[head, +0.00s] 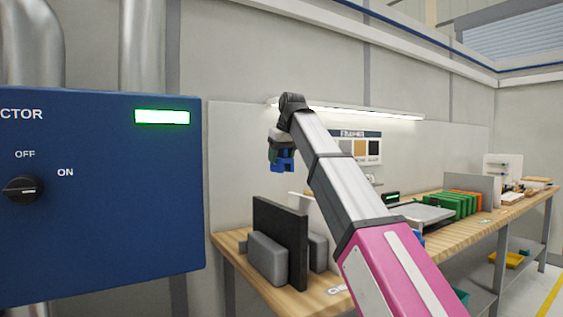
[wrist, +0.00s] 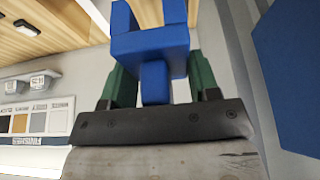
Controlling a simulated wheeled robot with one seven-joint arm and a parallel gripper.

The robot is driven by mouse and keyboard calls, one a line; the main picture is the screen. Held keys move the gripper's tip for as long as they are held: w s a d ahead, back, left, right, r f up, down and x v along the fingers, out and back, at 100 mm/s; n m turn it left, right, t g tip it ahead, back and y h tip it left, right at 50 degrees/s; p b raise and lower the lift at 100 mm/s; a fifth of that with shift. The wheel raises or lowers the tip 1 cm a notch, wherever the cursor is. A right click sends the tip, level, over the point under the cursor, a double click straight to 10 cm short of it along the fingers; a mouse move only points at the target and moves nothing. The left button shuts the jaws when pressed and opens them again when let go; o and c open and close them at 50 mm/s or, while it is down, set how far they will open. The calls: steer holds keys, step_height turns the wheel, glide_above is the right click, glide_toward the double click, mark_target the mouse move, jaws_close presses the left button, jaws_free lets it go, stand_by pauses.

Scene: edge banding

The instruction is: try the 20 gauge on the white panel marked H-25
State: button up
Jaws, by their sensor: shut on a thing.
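My gripper (head: 280,146) is raised above the left end of the bench and shut on a blue fork-shaped gauge (head: 284,163). In the wrist view the two green fingers of my gripper (wrist: 158,80) press on either side of the blue gauge (wrist: 150,45), and its forked end points away from the wrist. No size mark on the gauge is readable. A pale panel edge (head: 299,201) shows behind a dark upright panel, partly hidden; I cannot tell whether it is the white panel marked H-25. The gauge touches no panel in view.
A dark upright panel (head: 281,240) stands between grey blocks (head: 266,259) on the wooden bench (head: 232,242). Green pieces (head: 452,205) and a grey tray (head: 424,213) are farther right. A blue control box (head: 100,235) fills the left. A finishes board (head: 361,148) hangs on the wall.

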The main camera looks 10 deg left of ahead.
steer(key=shift+r, duration=2.5)
